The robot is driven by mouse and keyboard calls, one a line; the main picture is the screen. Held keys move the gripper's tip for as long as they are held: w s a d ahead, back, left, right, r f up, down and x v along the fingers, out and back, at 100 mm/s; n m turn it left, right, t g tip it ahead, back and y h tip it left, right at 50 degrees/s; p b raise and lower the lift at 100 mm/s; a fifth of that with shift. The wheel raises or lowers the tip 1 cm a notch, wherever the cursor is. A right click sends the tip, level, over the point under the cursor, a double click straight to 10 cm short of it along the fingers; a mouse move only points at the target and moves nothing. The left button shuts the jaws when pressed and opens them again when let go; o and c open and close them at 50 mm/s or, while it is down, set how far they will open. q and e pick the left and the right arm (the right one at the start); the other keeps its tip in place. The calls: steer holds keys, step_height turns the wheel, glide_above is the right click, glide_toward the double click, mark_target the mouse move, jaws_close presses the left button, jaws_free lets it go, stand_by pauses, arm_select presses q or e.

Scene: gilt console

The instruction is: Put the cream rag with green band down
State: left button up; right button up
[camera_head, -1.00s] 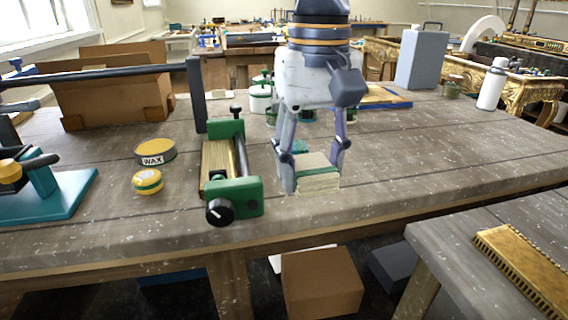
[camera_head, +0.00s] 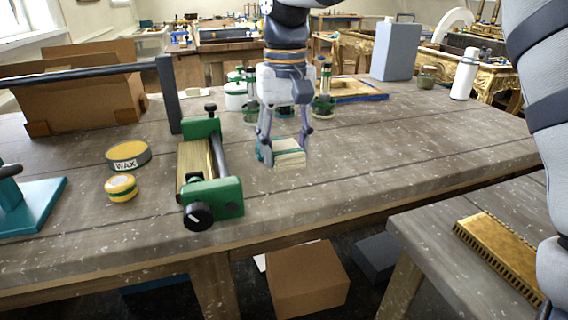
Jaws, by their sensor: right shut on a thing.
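The cream rag with green band (camera_head: 290,158) is a small folded block with a green layer near its top. My right gripper (camera_head: 285,146) comes down from above and is shut on it, one finger on each side. The rag is over the grey workbench (camera_head: 370,150), to the right of the green clamp. I cannot tell whether its underside touches the bench top. My left gripper is not in view.
The green clamp (camera_head: 228,192) stands left of the rag, beside a wax tin (camera_head: 128,157) and a smaller yellow tin (camera_head: 121,188). Green-topped jars (camera_head: 236,95) stand behind the gripper. A white bottle (camera_head: 465,75) stands far right.

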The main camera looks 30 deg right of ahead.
mark_target(284, 179)
steer(key=shift+w+d+f, duration=0.2)
steer(key=shift+w+f, duration=0.4)
steer(key=shift+f, duration=0.15)
steer(key=f, duration=0.3)
steer(key=shift+w+d+f, duration=0.1)
steer(key=shift+w+f, duration=0.15)
steer(key=shift+f, duration=0.1)
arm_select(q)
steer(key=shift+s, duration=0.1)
arm_select(e)
steer(key=shift+r, duration=0.1)
steer(key=shift+s, duration=0.1)
steer(key=o, duration=0.9)
steer(key=shift+f, duration=0.2)
steer(key=shift+o, duration=0.2)
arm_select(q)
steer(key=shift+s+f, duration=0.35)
arm_select(e)
step_height(284, 179, up, 12)
steer(key=shift+r, duration=0.2)
steer(key=shift+f, duration=0.1)
